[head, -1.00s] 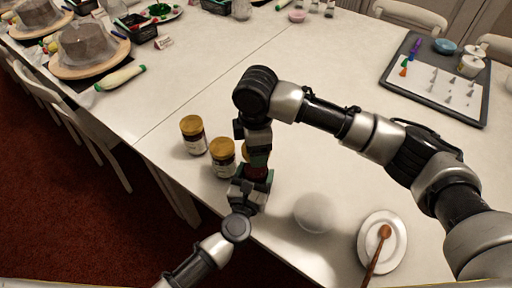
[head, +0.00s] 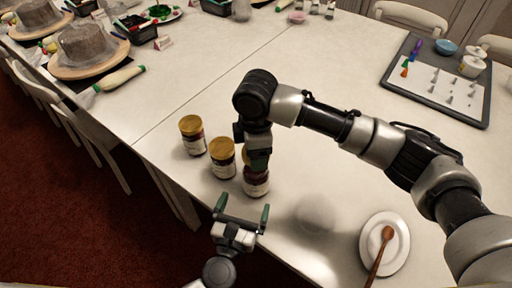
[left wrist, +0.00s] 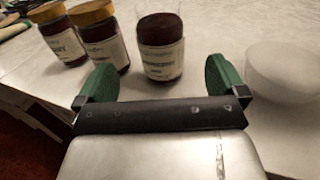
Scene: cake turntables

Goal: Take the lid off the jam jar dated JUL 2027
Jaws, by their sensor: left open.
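Three jam jars stand in a row. The left jar (head: 194,145) and middle jar (head: 222,168) have gold lids; both also show in the left wrist view (left wrist: 62,40) (left wrist: 103,45). The right jar (head: 256,183) is upright with no lid on its dark top in the left wrist view (left wrist: 160,50). Label dates are too small to read. My right gripper (head: 259,160) is above this jar, with a sliver of gold lid (head: 246,154) showing at its fingers; most of it is hidden. My left gripper (head: 241,215) is open and empty, in front of the right jar and apart from it.
A white round object (head: 315,213) and a white plate (head: 372,254) with a wooden spoon (head: 382,250) are right of the jars. A grey tray (head: 398,92) with piping tips lies at far right. Cake turntables (head: 88,68) stand far left. The table's middle is clear.

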